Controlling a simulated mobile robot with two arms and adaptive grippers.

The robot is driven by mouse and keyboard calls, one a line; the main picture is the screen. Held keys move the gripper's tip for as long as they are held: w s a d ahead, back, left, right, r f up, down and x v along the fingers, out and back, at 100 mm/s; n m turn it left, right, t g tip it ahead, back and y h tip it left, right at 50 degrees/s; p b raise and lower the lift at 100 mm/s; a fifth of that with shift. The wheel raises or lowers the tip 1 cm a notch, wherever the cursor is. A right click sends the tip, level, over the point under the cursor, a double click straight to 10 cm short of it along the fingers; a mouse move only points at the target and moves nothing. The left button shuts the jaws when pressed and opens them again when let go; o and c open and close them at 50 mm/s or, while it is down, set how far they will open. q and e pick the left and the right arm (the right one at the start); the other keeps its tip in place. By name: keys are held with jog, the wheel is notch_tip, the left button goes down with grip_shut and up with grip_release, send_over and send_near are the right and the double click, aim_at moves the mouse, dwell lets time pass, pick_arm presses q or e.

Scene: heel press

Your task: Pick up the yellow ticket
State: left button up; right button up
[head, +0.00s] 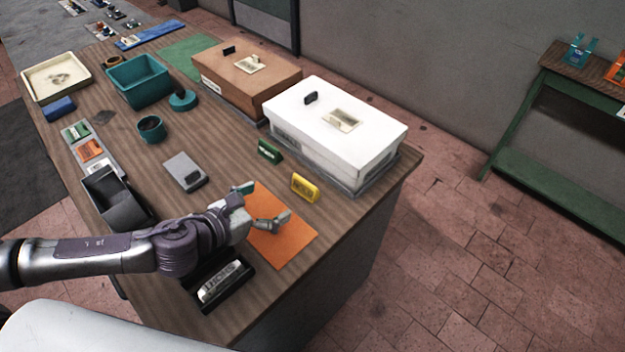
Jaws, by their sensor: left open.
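The yellow ticket (305,187) is a small upright piece with dark marks on its face. It stands on the wooden table in front of the white box, near the right edge of an orange mat (290,238). My left gripper (264,203) is open and empty over the orange mat, to the left of the yellow ticket and apart from it. Its fingers point toward the ticket side of the table. My right gripper is not in view.
A similar green piece (270,152) stands to the upper left of the ticket. The white box (337,133) and a brown box (246,82) stand behind. A grey device (182,168), a black holder (113,200) and a teal bin (138,84) are farther left.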

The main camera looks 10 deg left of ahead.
aim_at(303, 187)
pick_arm(q)
jog(key=p+x, duration=0.1)
jog(key=x, duration=0.6)
jog(key=shift+r, duration=0.1)
jog(key=shift+w+d+f, duration=0.25)
jog(key=shift+w+d, duration=0.1)
jog(key=shift+w, duration=0.05)
jog(key=p+x, duration=0.1)
jog(key=x, duration=0.3)
jog(key=shift+w+d+f, duration=0.1)
jog(key=shift+d+f, duration=0.1)
jog(key=shift+f, duration=0.15)
jog(key=shift+a, duration=0.1)
jog(key=shift+c, duration=1.2)
jog(key=c, duration=0.6)
